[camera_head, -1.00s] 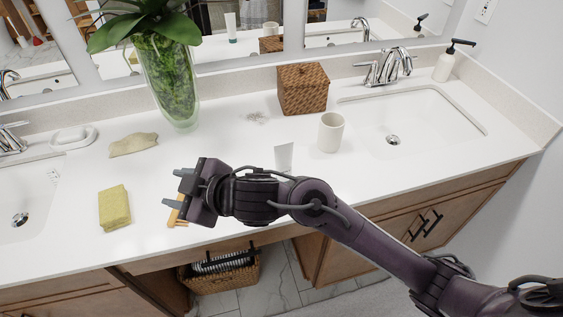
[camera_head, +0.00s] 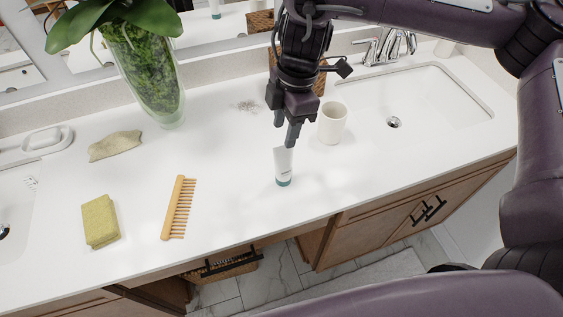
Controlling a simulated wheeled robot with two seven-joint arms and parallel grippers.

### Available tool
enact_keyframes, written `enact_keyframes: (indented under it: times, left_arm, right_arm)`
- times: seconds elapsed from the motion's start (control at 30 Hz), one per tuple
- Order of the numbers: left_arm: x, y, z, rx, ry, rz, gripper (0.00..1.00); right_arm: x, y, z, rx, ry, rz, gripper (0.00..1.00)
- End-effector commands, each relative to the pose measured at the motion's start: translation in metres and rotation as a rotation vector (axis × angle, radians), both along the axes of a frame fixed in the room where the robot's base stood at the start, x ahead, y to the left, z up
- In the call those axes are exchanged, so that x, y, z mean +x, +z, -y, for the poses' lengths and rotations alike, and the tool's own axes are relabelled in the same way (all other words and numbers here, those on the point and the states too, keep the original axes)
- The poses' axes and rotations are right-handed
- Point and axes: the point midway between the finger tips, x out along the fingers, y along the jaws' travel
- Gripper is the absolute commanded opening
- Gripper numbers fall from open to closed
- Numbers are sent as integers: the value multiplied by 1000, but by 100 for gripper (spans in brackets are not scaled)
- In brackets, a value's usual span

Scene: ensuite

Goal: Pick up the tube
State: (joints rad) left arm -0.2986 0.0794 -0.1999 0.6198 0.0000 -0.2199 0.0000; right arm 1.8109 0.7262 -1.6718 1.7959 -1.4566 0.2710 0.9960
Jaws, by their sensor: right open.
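The tube (camera_head: 284,166) is white with a teal cap at its base. It stands upright on the white counter (camera_head: 230,190), near the front edge. My right gripper (camera_head: 285,134) points down from above, with its fingertips just behind and above the top of the tube. Its jaws are open with nothing held. One fingertip overlaps the tube's top edge in the picture; I cannot tell whether they touch. My left gripper is not in view.
A white cup (camera_head: 332,123) stands close to the right of the tube. A woven box is partly hidden behind my right arm. A sink (camera_head: 415,100) is at right.

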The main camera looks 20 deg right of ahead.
Motion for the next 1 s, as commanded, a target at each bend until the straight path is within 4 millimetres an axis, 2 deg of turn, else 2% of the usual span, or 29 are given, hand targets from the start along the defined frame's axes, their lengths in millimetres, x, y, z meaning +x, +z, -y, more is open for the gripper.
enact_keyframes:
  times: [0.37,0.6,0.73,0.97,1.0]
  left_arm:
    - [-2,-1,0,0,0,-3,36]
    - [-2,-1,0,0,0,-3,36]
    - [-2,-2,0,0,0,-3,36]
    - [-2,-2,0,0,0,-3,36]
    - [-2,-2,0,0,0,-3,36]
  right_arm:
    - [-3,-35,-2,-5,-6,-8,43]
    - [-5,-67,-6,-4,-5,-7,43]
    - [-5,-75,-7,-4,-5,-4,43]
    - [-4,-75,-7,-4,-5,-2,43]
    - [-4,-75,-7,-4,-5,-2,39]
